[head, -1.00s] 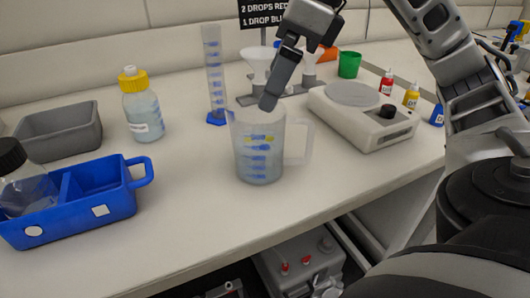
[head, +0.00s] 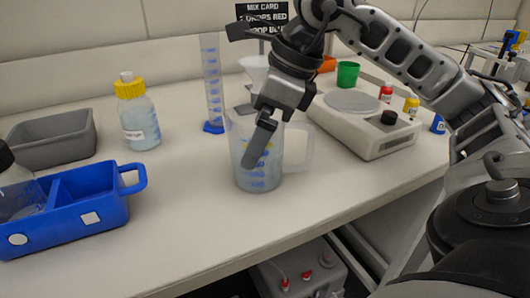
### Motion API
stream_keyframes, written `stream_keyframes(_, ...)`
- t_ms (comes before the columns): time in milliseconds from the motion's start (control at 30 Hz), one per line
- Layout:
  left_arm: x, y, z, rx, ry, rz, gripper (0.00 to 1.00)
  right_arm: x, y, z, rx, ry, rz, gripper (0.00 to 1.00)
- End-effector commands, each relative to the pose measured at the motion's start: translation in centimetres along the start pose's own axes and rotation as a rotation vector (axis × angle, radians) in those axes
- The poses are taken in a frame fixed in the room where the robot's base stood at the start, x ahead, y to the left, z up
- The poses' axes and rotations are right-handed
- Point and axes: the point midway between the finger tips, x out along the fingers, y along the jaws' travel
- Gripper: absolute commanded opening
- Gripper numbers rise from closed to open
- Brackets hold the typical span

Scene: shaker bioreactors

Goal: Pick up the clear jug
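The clear jug (head: 258,178), with blue markings on its wall, stands upright on the bench, its handle to the right. My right gripper (head: 256,145) comes down from the upper right. One dark finger overlaps the jug's upper wall, its tip partway down the body. I cannot tell whether that finger touches the jug or is just in front of it. The other finger is not clearly visible, so the opening is unclear. The jug looks still on the bench. My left gripper is not in view.
A graduated cylinder (head: 211,90) stands close behind the jug, and a white scale (head: 365,132) is to its right. A yellow-capped bottle (head: 138,120), a blue caddy (head: 88,215) and a grey bin (head: 50,140) are to the left. Bench in front of the jug is clear.

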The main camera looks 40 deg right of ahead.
Motion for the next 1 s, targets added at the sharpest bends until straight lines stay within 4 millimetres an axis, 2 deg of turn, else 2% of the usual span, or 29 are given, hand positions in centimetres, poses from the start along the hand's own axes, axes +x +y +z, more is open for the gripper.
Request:
stream_keyframes(33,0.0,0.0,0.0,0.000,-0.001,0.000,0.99,0.0,0.0,0.0,0.000,0.000,0.000,0.88)
stream_keyframes(200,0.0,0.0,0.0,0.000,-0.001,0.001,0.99,0.0,0.0,0.0,0.000,0.000,0.000,0.41)
stream_keyframes(233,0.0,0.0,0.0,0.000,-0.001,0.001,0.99,0.0,0.0,0.0,0.000,0.000,0.000,0.38)
stream_keyframes(633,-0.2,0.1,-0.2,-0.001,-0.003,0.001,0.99,-0.8,0.0,0.4,-0.001,-0.005,-0.001,0.38)
stream_keyframes(867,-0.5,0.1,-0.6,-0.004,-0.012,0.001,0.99,-3.3,0.0,1.5,-0.001,-0.007,-0.001,0.38)
stream_keyframes(1000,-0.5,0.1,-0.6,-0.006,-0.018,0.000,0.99,-5.3,1.3,1.3,-0.003,-0.006,-0.004,0.38)
